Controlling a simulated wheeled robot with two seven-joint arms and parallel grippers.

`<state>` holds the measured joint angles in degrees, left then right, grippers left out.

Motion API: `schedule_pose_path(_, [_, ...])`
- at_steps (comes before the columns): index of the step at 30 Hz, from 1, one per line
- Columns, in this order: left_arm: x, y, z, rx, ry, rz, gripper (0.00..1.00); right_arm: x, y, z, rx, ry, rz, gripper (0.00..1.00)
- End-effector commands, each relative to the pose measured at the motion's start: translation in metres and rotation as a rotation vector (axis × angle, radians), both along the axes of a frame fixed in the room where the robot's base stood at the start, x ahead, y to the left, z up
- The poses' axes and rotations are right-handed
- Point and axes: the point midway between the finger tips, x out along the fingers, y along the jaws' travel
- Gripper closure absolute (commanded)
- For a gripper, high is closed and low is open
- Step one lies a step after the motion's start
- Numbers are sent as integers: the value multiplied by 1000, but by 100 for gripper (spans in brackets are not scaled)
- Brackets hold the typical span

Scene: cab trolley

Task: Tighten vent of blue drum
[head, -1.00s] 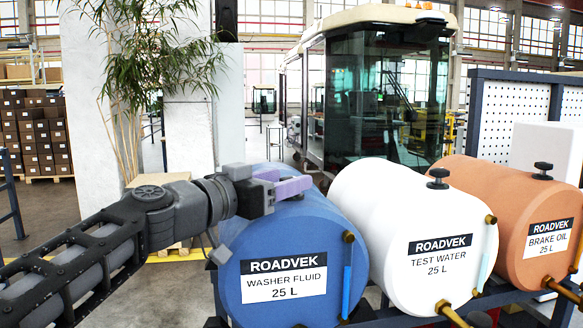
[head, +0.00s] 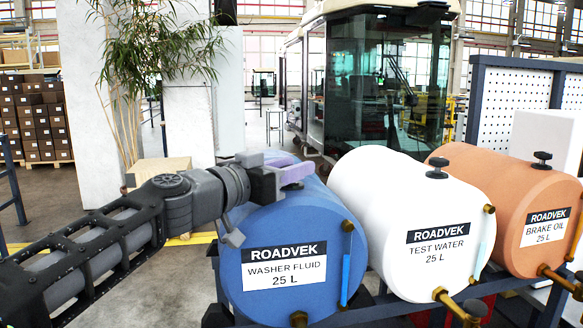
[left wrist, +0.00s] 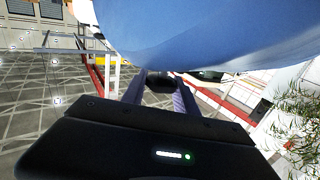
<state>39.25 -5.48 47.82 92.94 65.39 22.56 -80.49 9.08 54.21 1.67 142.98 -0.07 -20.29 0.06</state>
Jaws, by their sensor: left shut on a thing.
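The blue drum (head: 295,225), labelled washer fluid, lies on its side at the left end of a row. My left gripper (head: 290,175) is at the top of this drum, its purple-grey fingers pointing right. It is shut on the drum's black vent knob, which the fingers mostly hide in the head view. In the left wrist view the dark vent knob (left wrist: 158,82) sits between the two fingers, close against the blue drum (left wrist: 190,35). My right gripper is not in view.
A white drum (head: 385,220) and an orange drum (head: 480,200) lie to the right, each with a black vent knob on top. Brass taps and level tubes stick out of the drum fronts. A glass cab (head: 385,85) stands behind. Floor to the left is open.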

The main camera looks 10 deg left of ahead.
Motion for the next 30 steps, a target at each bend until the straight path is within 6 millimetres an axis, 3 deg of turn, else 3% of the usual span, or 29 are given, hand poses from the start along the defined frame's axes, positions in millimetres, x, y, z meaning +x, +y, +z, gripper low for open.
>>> schedule_pose_path(6, [0, 0, 0, 0, 0, 0, 100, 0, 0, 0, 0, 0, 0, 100])
schedule_pose_path(20, [0, 0, -1, -2, -1, -58, 100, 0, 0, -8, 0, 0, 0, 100])
schedule_pose_path(30, [1, 0, -2, -3, -2, -268, 100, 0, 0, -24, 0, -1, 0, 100])
